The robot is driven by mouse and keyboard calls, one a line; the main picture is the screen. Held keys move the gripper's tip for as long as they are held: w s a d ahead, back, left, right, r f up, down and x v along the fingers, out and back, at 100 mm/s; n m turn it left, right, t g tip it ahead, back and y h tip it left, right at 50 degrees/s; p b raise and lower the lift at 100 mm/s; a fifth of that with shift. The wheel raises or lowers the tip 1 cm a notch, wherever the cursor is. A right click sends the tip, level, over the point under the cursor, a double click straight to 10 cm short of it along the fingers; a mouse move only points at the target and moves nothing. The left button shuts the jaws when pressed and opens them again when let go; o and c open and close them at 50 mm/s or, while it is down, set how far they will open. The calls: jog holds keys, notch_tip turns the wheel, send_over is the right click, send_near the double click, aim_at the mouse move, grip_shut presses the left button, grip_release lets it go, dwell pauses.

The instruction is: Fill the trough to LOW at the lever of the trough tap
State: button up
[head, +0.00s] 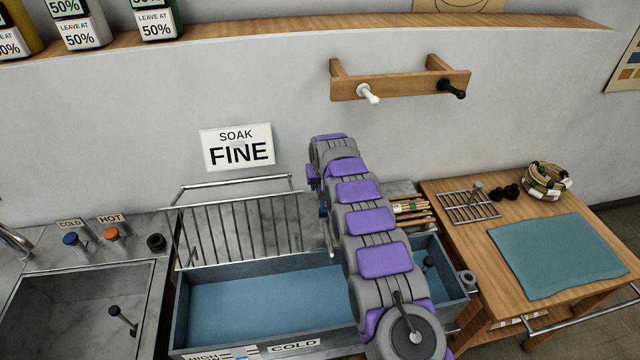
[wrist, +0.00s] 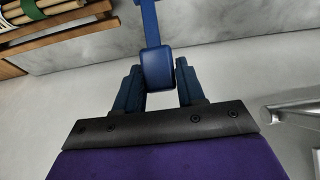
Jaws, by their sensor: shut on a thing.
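The trough (head: 178,328) stands below the wire rack, and its inside looks blue; I cannot tell how deep any water is. A COLD label (head: 294,346) and a partly cut-off HIGH marker (head: 204,356) are on its front. My arm crosses the trough toward the wall and hides part of it. In the wrist view, my gripper (wrist: 158,80) is shut on a blue lever (wrist: 156,68), whose thin stem runs upward between the fingers. In the head view, the tap and fingertips are mostly hidden behind my arm; only a bit of blue shows there.
A metal rack (head: 245,230) stands at the trough's back. A sink (head: 75,310) with blue (head: 72,240) and orange (head: 112,234) knobs is at left. A wooden table (head: 470,240) with a teal mat (head: 555,255) is at right. A peg rail (head: 400,85) hangs above.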

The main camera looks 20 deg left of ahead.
aim_at(323, 204)
grip_shut()
jog(key=shift+s+r+t, duration=0.2)
jog(key=shift+t, duration=0.1)
jog(key=shift+s+d+r+y+b, duration=0.1)
jog(key=shift+y+b, duration=0.2)
jog(key=shift+b, duration=0.1)
jog(key=shift+s+d+r+t, duration=0.15)
jog(key=shift+s+t, duration=0.2)
jog(key=shift+t, duration=0.25)
jog(key=shift+s+d+r+t+y+b, duration=0.1)
jog(key=shift+s+d+t+y+b, duration=0.3)
jog(key=shift+s+t+y, duration=0.25)
jog(key=shift+s+d+r+t+y+b, duration=0.1)
jog(key=shift+s+d+t+y+b, duration=0.2)
jog(key=shift+s+t+y, duration=0.35)
jog(key=shift+w, duration=0.15)
jog(key=shift+o, duration=1.3)
grip_release()
jog(key=o, duration=0.3)
jog(key=shift+d+r, duration=0.1)
jog(key=shift+o, duration=0.2)
